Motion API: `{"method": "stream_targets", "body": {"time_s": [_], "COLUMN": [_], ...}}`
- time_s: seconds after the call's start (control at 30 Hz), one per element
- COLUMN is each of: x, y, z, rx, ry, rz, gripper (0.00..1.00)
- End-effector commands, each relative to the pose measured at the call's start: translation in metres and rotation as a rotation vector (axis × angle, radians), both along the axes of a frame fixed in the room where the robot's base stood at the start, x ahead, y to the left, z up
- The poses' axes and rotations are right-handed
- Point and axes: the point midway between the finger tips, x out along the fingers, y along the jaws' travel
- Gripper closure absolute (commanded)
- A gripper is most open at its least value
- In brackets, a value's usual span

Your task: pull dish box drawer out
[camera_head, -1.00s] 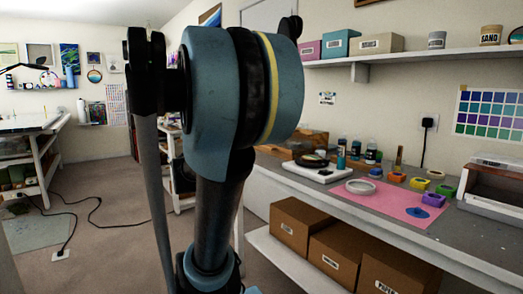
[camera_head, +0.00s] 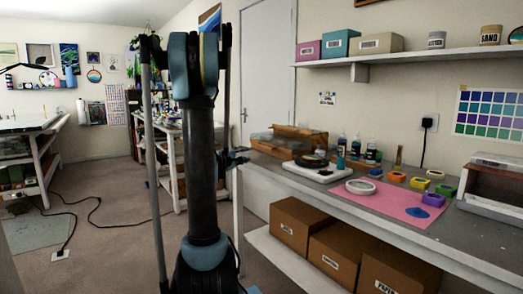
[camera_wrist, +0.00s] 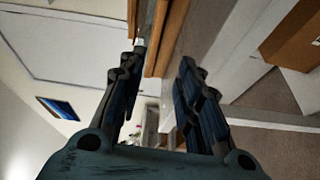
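My gripper (camera_head: 238,157) is beside the left end of the workbench, its dark fingers near a wooden box with a clear top (camera_head: 292,140). No label on that box can be read, so I cannot tell for sure that it is the dish box, and I cannot make out a drawer. In the wrist view my gripper (camera_wrist: 158,88) has its two fingers spread apart with nothing between them. Brown wooden edges (camera_wrist: 171,38) lie just beyond the fingertips; I see no contact.
Cardboard boxes (camera_head: 299,225) stand on the lower shelf. A cable (camera_head: 92,212) lies on the floor at the left, where there is free room.

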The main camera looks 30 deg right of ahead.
Motion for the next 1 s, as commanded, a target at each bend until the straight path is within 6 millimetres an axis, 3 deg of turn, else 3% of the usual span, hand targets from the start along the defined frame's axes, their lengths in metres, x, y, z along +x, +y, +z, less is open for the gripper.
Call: {"method": "stream_targets", "body": {"time_s": [0.37,1.0], "x": [0.017,0.068], "y": [-0.025,-0.125], "z": [0.001,0.001], "rx": [-0.043,-0.041], "ry": [0.015,0.014], "rz": [0.005,0.006], "gripper": [0.68,0.68]}}
